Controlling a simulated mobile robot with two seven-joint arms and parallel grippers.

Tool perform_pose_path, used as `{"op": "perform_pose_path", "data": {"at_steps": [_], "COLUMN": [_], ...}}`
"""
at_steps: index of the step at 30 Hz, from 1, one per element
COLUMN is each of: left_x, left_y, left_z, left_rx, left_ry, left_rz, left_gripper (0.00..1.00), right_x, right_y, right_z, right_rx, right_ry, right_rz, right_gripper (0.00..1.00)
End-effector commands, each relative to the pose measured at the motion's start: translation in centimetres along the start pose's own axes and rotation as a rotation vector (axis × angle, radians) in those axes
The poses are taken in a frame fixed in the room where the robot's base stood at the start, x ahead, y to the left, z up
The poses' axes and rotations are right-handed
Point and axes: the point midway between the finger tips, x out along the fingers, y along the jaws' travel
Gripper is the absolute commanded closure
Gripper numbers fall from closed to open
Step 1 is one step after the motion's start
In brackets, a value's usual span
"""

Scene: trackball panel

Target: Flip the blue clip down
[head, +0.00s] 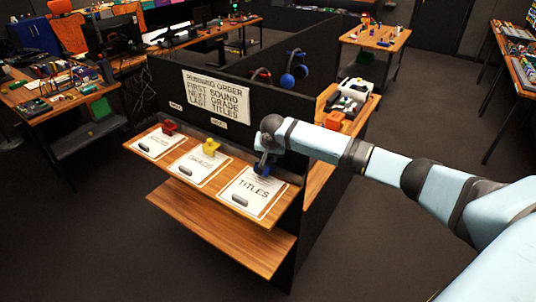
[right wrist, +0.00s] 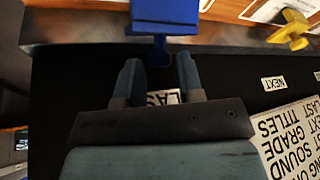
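The blue clip (head: 262,169) sits at the back edge of the TITLES sheet (head: 250,192), the rightmost of three sheets on the shelf. In the right wrist view the blue clip (right wrist: 166,14) is at the top, with a narrow tab hanging toward my gripper. My right gripper (right wrist: 157,64) is open there, one finger on each side of the tab's end, with gaps showing. In the head view my right gripper (head: 265,150) is above and behind the clip, partly hidden by my wrist. My left gripper is not in view.
A red clip (head: 169,127) and a yellow clip (head: 211,147) sit on the other two sheets. A dark partition with a RUNNING ORDER sign (head: 216,96) rises behind the shelf. A lower wooden shelf (head: 220,233) is bare. Headphones (head: 287,80) hang on the partition.

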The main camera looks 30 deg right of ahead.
Motion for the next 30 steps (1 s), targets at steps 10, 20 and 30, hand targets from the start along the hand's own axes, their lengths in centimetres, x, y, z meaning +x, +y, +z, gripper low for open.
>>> {"op": "perform_pose_path", "data": {"at_steps": [10, 20, 30], "left_x": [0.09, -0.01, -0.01], "left_y": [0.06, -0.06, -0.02], "left_z": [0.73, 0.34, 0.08], "left_rx": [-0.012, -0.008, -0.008], "left_ry": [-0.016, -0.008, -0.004], "left_rz": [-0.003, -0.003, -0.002], "left_gripper": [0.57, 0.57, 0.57], "right_x": [1.12, 1.09, 1.11], "right_y": [0.03, 0.04, -0.2], "right_z": [-0.02, -0.02, 0.55], "right_rx": [0.0, 0.0, -0.024], "right_ry": [0.001, 0.001, 0.071], "right_rz": [0.0, 0.0, 0.031], "right_gripper": [0.66, 0.99, 0.99]}}
